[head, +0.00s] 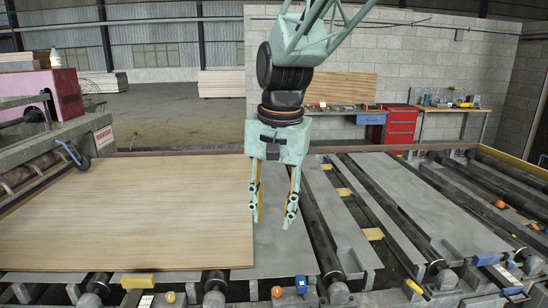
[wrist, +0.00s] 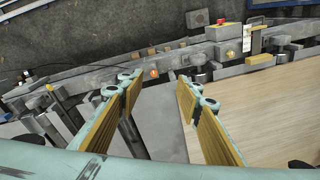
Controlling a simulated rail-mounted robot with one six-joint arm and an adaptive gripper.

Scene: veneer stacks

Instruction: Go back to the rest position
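My gripper (head: 271,219) hangs from my pale green arm above the roller conveyor, fingers pointing down. Its two fingers are apart with nothing between them. In the wrist view my gripper (wrist: 162,88) also shows open, with yellow pads on its fingers. A wooden veneer sheet (head: 130,210) lies flat on the conveyor to the left of the gripper. The sheet's right part also shows in the wrist view (wrist: 268,105). The gripper is near the sheet's right edge in the head view. Whether it touches anything below cannot be told.
Grey metal plates (head: 440,205) and dark rollers fill the conveyor to the right. A pink machine (head: 62,92) stands at left. A red tool cabinet (head: 401,124) and workbenches stand by the block wall behind. Yellow, orange and blue parts line the conveyor's front edge.

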